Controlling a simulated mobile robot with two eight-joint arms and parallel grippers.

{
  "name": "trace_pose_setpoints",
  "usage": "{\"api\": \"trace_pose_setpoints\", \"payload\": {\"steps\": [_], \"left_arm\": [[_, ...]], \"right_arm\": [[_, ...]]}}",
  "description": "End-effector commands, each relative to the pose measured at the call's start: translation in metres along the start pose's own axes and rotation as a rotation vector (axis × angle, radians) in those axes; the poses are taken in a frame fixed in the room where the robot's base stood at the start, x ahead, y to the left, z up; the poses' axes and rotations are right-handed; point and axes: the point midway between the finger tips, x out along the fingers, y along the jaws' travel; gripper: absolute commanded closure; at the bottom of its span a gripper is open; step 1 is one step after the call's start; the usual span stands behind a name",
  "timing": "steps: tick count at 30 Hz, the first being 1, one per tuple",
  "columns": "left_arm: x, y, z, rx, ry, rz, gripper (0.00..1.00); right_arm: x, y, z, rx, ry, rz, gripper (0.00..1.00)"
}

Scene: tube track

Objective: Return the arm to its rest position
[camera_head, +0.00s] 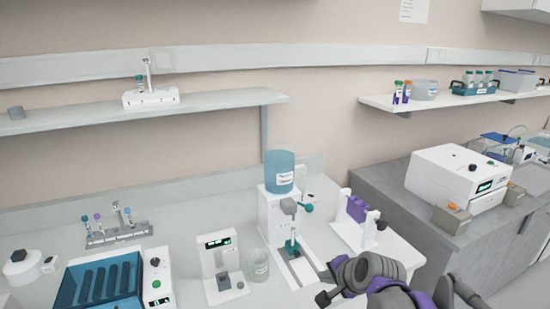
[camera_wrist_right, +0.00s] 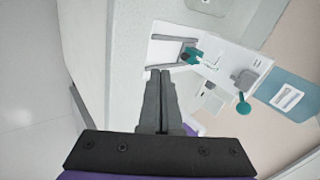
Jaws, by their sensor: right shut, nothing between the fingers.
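My right gripper (camera_head: 314,264) is at the lower middle of the head view, its grey and purple wrist coming in from the lower right. In the right wrist view its two dark fingers (camera_wrist_right: 160,74) are pressed together with nothing between them. They are by the front of the white dispenser (camera_head: 272,215), which has a teal bottle on top. A teal-topped tube (camera_head: 292,247) stands at the dispenser, apart from the fingers; its teal part also shows in the right wrist view (camera_wrist_right: 191,55). My left gripper is in neither view.
Left of the dispenser are a glass beaker (camera_head: 257,265), a white device with a display (camera_head: 221,262) and a blue-lidded unit (camera_head: 100,280). A white stand with purple parts (camera_head: 358,222) is close on the right. A grey bench (camera_head: 400,205) lies beyond a gap.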

Motion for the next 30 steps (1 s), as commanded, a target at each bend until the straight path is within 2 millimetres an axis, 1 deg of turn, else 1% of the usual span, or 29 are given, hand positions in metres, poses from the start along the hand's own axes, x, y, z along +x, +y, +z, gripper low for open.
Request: {"api": "trace_pose_setpoints", "payload": {"steps": [1, 2, 3, 5, 6, 8, 9, 12, 15, 18, 19, 30], "left_arm": [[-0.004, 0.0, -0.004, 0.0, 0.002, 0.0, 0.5], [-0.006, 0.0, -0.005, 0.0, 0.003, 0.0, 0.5], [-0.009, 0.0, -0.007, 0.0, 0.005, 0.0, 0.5], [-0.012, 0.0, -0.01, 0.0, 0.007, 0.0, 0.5], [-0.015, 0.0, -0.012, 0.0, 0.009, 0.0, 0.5], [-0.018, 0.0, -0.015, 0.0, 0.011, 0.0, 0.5], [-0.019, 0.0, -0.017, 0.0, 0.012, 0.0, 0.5], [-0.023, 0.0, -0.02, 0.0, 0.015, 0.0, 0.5], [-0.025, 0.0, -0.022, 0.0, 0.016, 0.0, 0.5], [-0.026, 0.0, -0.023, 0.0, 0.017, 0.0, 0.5], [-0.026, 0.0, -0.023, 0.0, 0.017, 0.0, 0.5], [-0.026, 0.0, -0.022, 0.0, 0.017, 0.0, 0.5]], "right_arm": [[-0.015, 0.018, 0.012, -0.094, 0.001, 0.025, 1.0], [-0.022, 0.031, 0.019, -0.163, 0.0, 0.044, 1.0], [-0.033, 0.049, 0.028, -0.26, -0.001, 0.071, 1.0], [-0.047, 0.079, 0.042, -0.411, -0.006, 0.114, 1.0], [-0.056, 0.1, 0.051, -0.51, -0.012, 0.143, 1.0], [-0.067, 0.13, 0.063, -0.649, -0.023, 0.184, 1.0], [-0.073, 0.148, 0.069, -0.735, -0.031, 0.21, 1.0], [-0.084, 0.189, 0.082, -0.914, -0.053, 0.265, 1.0], [-0.09, 0.216, 0.089, -1.034, -0.072, 0.304, 1.0], [-0.092, 0.23, 0.093, -1.096, -0.084, 0.324, 1.0], [-0.092, 0.232, 0.093, -1.105, -0.086, 0.327, 1.0], [-0.092, 0.233, 0.093, -1.111, -0.087, 0.328, 1.0]]}}
